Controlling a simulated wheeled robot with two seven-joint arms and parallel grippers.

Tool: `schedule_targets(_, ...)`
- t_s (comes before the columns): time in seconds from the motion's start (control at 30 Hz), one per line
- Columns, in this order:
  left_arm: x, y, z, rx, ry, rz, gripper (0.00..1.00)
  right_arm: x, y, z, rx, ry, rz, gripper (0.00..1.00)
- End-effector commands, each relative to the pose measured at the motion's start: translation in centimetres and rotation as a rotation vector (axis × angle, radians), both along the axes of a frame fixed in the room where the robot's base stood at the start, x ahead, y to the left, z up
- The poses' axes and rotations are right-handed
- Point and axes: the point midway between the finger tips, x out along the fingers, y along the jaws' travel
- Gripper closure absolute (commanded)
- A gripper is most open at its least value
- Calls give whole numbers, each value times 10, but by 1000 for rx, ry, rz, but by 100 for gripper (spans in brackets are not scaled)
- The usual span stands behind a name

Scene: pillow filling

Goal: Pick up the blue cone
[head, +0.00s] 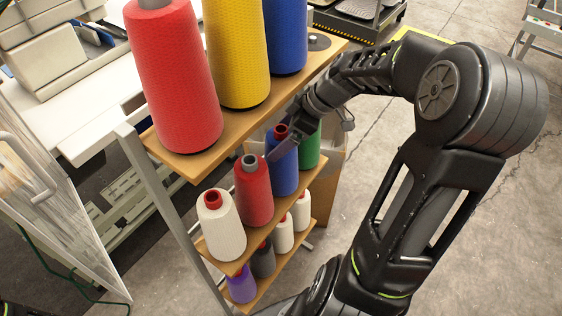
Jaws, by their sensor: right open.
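A blue cone (284,171) with a red core top stands upright on the middle shelf, between a red cone (254,192) and a green cone (309,149). Another, larger-looking blue cone (286,38) stands on the top shelf at the right of its row. The far finger is hidden, and I cannot tell whether the gripper touches the cone. My left gripper is not in view.
The top shelf (195,160) overhangs the middle shelf and also holds a red cone (175,75) and a yellow cone (236,50). Open floor (480,240) lies to the right.

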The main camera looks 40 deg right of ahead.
Motion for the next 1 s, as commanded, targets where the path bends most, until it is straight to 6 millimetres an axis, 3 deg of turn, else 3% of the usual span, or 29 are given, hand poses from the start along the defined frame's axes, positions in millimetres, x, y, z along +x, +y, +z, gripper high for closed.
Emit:
schedule_targets(0.3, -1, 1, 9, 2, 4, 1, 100, 16, 12, -31, 0, 2, 0, 5)
schedule_targets(0.87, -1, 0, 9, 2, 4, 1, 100, 16, 12, -31, -1, 2, 1, 5)
schedule_targets(1.0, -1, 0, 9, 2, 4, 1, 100, 16, 12, -31, -1, 2, 1, 15)
